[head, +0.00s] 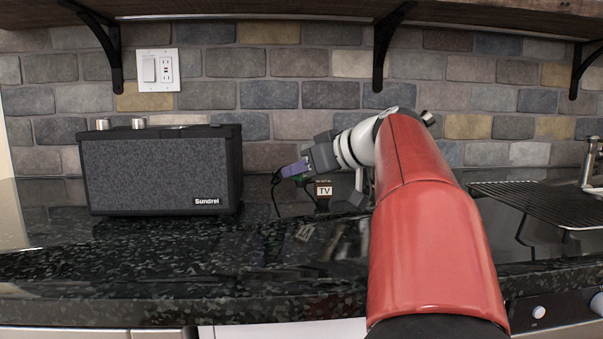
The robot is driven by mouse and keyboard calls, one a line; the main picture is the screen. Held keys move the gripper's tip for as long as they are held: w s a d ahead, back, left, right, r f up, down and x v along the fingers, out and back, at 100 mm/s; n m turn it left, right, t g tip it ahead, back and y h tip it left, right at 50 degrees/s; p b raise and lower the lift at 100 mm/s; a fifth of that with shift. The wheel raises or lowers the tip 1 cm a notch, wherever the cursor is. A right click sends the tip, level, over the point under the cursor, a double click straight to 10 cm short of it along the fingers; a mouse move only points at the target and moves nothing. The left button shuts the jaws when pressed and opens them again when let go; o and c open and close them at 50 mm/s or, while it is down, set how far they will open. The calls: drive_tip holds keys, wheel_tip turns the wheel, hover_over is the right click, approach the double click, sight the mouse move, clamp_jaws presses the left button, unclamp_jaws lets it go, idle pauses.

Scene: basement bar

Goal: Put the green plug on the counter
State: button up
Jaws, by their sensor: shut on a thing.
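My gripper (293,171) is at the middle of the head view, reaching left above the dark counter (150,265), close to the brick wall. It is shut on the green plug (302,180), of which only a small green part shows below a purple piece at the fingertips. The rest of the plug is hidden by the gripper. A thin black cord (275,195) hangs from the fingertips toward the counter.
A brown and white "TV" label (325,190) shows just below the gripper. A black Sundrei speaker (155,170) stands left. A dark drying rack (545,203) and faucet (592,165) are right. The front counter is clear. A wooden shelf (250,8) with brackets hangs above.

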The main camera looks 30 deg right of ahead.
drive_tip(key=shift+f+b, duration=0.4)
drive_tip(key=shift+b, duration=0.05)
drive_tip(key=shift+f+b, duration=0.25)
drive_tip(key=shift+b, duration=0.1)
drive_tip(key=o, duration=1)
drive_tip(key=shift+c, duration=0.2)
drive_tip(key=shift+r, duration=0.15)
drive_tip(key=shift+r+p, duration=0.25)
drive_tip(key=shift+p, duration=0.25)
drive_tip(key=v, duration=1.2)
drive_tip(key=shift+r, duration=0.25)
